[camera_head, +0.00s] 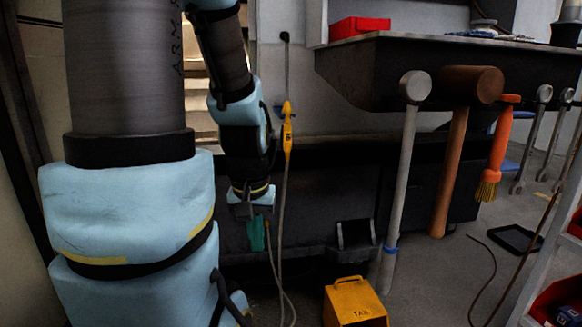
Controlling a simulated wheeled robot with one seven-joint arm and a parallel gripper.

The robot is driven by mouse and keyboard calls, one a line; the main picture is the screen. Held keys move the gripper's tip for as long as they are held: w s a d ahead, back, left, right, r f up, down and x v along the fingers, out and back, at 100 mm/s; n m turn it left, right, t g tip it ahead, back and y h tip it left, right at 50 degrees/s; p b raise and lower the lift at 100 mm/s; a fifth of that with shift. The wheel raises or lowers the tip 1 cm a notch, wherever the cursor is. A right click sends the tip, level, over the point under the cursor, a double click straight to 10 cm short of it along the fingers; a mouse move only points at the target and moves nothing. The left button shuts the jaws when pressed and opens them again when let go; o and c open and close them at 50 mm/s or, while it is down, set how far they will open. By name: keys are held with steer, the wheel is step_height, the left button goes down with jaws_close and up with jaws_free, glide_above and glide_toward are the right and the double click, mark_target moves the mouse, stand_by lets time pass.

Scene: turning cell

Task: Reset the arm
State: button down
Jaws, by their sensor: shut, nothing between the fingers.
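My gripper (257,236) hangs at the end of my arm, left of the picture's middle, and points down. Its green fingertips look closed together and hold nothing that I can see. My large padded arm links fill the left of the view. The gripper is in front of a dark machine base, just left of a hanging grey cable.
A yellow pendant (287,137) hangs by the gripper. A yellow box (355,302) stands on the floor. A grey-headed mallet (405,150), a wooden mallet (458,150), an orange brush (497,150) and wrenches hang from a bench (390,60). Shelving (545,250) stands at right.

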step_height(320, 180, up, 37)
steer(key=p, duration=3.6)
steer(key=shift+w+r, duration=0.15)
steer(key=shift+r, duration=0.05)
steer(key=c, duration=1.6)
jaws_free()
steer(key=shift+d, duration=0.1)
